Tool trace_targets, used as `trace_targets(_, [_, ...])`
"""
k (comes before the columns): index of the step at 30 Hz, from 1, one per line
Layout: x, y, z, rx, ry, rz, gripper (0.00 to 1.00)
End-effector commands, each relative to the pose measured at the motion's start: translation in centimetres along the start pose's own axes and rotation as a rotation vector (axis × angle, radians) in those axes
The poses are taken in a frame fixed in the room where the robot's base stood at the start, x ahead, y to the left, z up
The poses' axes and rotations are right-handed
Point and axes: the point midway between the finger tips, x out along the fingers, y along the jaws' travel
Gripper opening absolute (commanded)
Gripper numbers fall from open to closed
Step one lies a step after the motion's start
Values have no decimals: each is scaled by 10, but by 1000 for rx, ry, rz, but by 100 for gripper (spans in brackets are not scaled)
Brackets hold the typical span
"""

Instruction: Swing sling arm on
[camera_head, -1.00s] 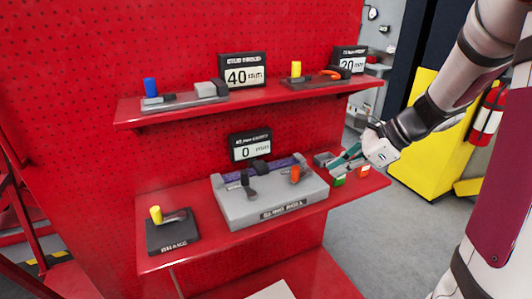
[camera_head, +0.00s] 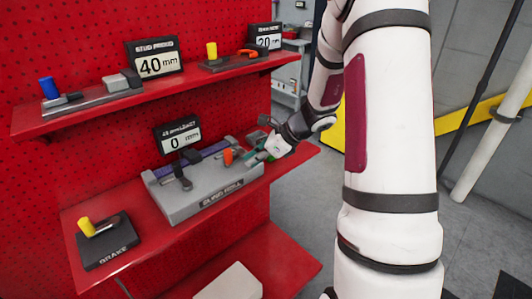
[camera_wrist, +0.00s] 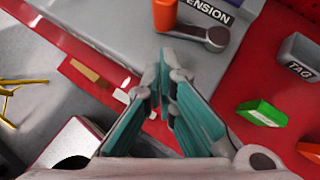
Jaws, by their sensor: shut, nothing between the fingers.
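A grey unit (camera_head: 190,203) with a dark front label sits on the lower red shelf. A black lever (camera_head: 183,178) stands at its left-middle. A lever with an orange knob (camera_head: 229,157) is at its right end; in the wrist view the orange knob (camera_wrist: 166,14) and its grey arm (camera_wrist: 205,36) lie beside a "TENSION" label. I cannot tell which lever is the sling arm. My gripper (camera_head: 250,160) is at the unit's right end, close to the orange knob. In the wrist view its teal fingers (camera_wrist: 164,80) are shut and empty, just short of the grey arm and apart from it.
A "TAG" bin (camera_wrist: 300,58) and a green block (camera_wrist: 260,113) lie right of my fingers. A brake box (camera_head: 108,243) with a yellow knob is at the shelf's left. A 0 mm display (camera_head: 178,137) stands behind the unit. The upper shelf (camera_head: 75,118) overhangs with more levers.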

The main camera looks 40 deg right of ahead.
Motion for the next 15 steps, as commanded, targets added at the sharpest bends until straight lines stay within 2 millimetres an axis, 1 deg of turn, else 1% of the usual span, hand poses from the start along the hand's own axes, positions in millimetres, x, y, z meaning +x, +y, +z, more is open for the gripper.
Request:
trace_targets(1, [4,1,8,-4,-2,1,0])
trace_targets(6, [15,0,19,-3,-1,0,0])
trace_targets(15, [19,0,23,-2,-2,-1,0])
